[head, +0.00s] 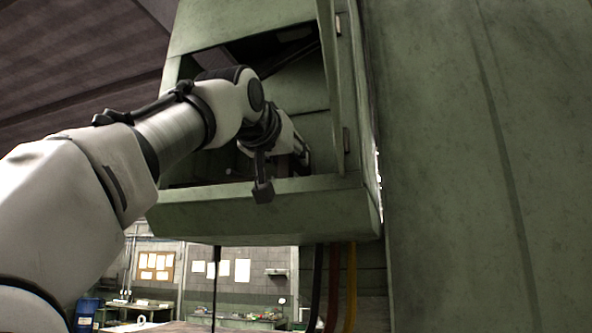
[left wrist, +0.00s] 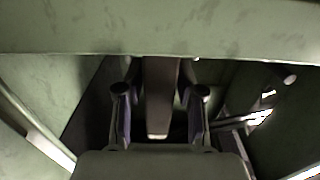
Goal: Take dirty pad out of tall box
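The tall box (head: 262,208) is a green metal cabinet with an open front, high in the head view. My left arm reaches in through the opening. My left gripper (head: 296,160) is inside the box, partly hidden by its own wrist. In the left wrist view, the left gripper (left wrist: 160,112) has its two fingers apart. A long dark brownish piece, which looks like the dirty pad (left wrist: 160,95), lies between them. A narrow gap shows on each side of it, so the fingers do not visibly touch it. Its far end is hidden behind a green edge. My right gripper is not in view.
The box's front lip (head: 262,208) runs just below my left wrist. An open door panel (head: 333,90) stands at the right of the opening. A large green wall (head: 480,160) fills the right side. Black, red and yellow cables (head: 351,285) hang below the box.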

